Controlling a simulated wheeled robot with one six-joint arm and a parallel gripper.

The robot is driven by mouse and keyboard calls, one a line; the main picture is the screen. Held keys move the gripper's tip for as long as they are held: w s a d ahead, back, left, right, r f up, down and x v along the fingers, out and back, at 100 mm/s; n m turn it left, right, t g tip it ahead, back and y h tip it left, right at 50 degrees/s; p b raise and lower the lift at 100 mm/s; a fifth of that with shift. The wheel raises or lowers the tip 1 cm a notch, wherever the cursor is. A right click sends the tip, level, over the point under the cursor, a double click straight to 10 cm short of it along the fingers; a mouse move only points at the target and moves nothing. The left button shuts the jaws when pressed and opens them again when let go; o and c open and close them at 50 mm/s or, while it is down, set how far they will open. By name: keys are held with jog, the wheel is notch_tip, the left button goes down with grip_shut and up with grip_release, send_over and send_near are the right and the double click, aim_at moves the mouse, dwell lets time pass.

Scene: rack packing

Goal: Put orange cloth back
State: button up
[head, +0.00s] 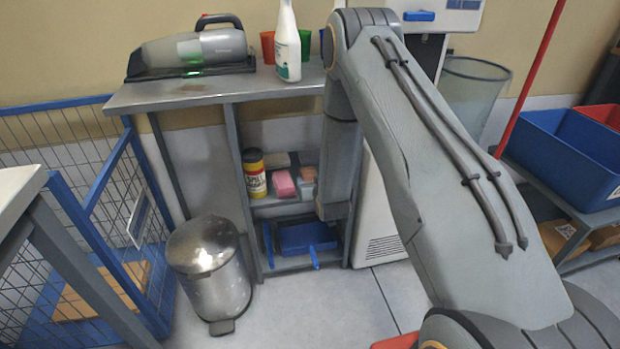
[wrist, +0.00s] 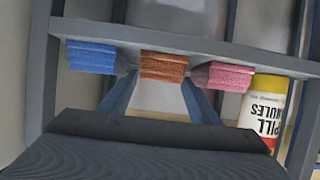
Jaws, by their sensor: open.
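The orange cloth (wrist: 163,66) is a folded block on the rack's middle shelf, between a blue cloth (wrist: 91,58) and a pink cloth (wrist: 230,77) in the wrist view, which is upside down. My gripper (wrist: 157,84) is open, its two fingers pointing at the shelf with their tips near either side of the orange cloth. I cannot tell whether they touch it. In the head view the orange cloth (head: 307,174) shows beside the pink cloth (head: 283,184), while my arm hides the blue cloth and the gripper.
A yellow spill granules canister (wrist: 267,105) stands beside the pink cloth. The shelf board (wrist: 215,50) runs along the cloths. A blue tray (head: 307,238) sits on the lower shelf. A metal pedal bin (head: 208,270) stands left of the rack. The floor in front is mostly clear.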

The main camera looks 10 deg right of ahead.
jog(key=s+a+r+n+g, duration=0.1)
jog(key=s+a+r+g, duration=0.25)
jog(key=s+r, duration=0.55)
jog(key=s+a+r+g, duration=0.3)
jog(key=s+a+r, duration=0.1)
jog(key=s+r, duration=0.5)
jog(key=s+r+g, duration=0.3)
jog(key=s+r, duration=0.2)
jog(key=s, duration=0.8)
jog(key=s+a+r+n+g, duration=0.1)
jog(key=s+r+g, duration=0.3)
jog(key=s, duration=1)
notch_tip(320, 180, up, 2)
jog(key=shift+s+r+y+p, duration=0.1)
jog(key=shift+s+y+p, duration=0.05)
jog(key=shift+y+p, duration=0.2)
jog(key=d+r+m+p, duration=0.2)
jog(key=d+r+p, duration=0.5)
jog(key=p, duration=0.8)
jog(key=shift+d+r, duration=0.3)
jog(key=shift+d, duration=0.25)
